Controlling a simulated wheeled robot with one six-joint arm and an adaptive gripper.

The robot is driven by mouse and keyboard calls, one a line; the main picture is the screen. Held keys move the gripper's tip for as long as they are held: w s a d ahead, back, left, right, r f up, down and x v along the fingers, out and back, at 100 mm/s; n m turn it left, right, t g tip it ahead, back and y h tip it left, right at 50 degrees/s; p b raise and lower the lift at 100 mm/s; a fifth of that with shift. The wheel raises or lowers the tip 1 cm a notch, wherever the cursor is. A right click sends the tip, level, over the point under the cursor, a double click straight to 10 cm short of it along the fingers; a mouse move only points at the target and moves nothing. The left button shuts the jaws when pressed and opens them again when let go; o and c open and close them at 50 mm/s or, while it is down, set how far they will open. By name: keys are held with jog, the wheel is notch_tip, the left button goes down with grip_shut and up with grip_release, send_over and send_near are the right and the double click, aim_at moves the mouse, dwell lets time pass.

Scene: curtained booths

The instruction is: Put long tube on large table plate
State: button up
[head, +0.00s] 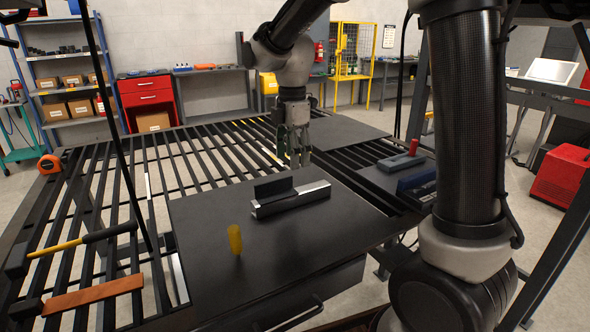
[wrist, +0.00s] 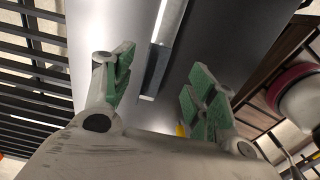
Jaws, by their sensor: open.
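A long square bar (head: 290,200), dark with a shiny silver top, looks like the long tube. It lies on the large dark table plate (head: 195,225), beside a short upright black piece (head: 273,187). My gripper (head: 294,160) points down above the table, behind the bar in the head view. In the wrist view the bar (wrist: 157,70) shows beyond the gap between my green-padded fingers (wrist: 162,92). The fingers are apart, and nothing is held between them. I cannot tell how high they are above the plate (wrist: 110,25).
A hammer (head: 75,245), a brown bar (head: 92,297) and an orange tape measure (head: 49,164) lie on the slats at left. A grey-and-red tool (head: 402,161) and blue block (head: 417,180) lie at right.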

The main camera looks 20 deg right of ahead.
jog(key=s+d+r+m+t, duration=0.2)
jog(key=s+d+r+m, duration=0.4)
jog(key=s+d+m, duration=0.25)
jog(key=s+d+m+t, duration=0.1)
jog(key=s+d+m, duration=0.2)
jog(key=s+m, duration=0.3)
jog(key=s+d+m+t, duration=0.1)
jog(key=s+d+m, duration=0.2)
jog(key=s, duration=0.6)
jog(key=m, duration=0.2)
jog(key=shift+s+d+f+m, duration=0.2)
jog(key=shift+s+m, duration=0.1)
jog(key=shift+m, duration=0.05)
